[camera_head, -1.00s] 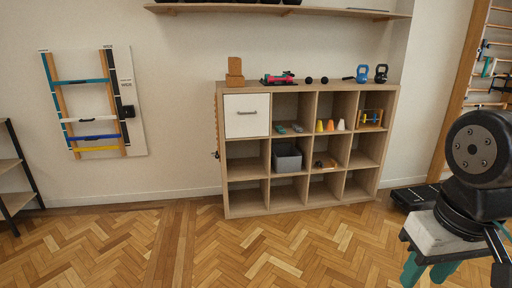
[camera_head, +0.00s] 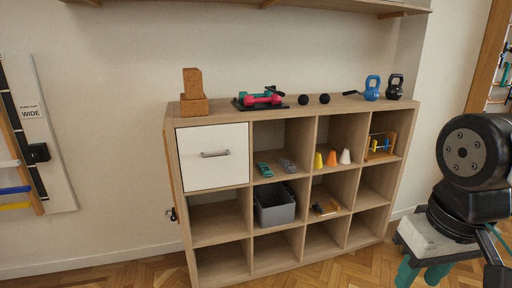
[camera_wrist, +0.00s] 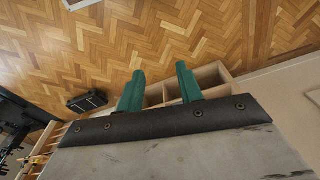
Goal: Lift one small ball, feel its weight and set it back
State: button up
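Two small black balls sit side by side on top of the shelf unit in the head view, a left ball (camera_head: 303,99) and a right ball (camera_head: 324,98). My gripper (camera_head: 422,274) is at the lower right of the head view, well apart from the balls and lower than them. In the wrist view my gripper (camera_wrist: 160,92) shows two green fingers spread apart with nothing between them. The balls do not show in the wrist view.
The cube shelf unit (camera_head: 217,257) stands against the wall. Left of the balls are pink and green dumbbells (camera_head: 262,97) and cork blocks (camera_head: 193,92); right are a blue kettlebell (camera_head: 372,88) and a black kettlebell (camera_head: 395,87). A wall shelf (camera_head: 230,6) overhangs above. Parquet floor in front is clear.

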aim_at(303, 99)
jog(key=z, duration=0.1)
jog(key=i, duration=1.7)
jog(key=z, duration=0.1)
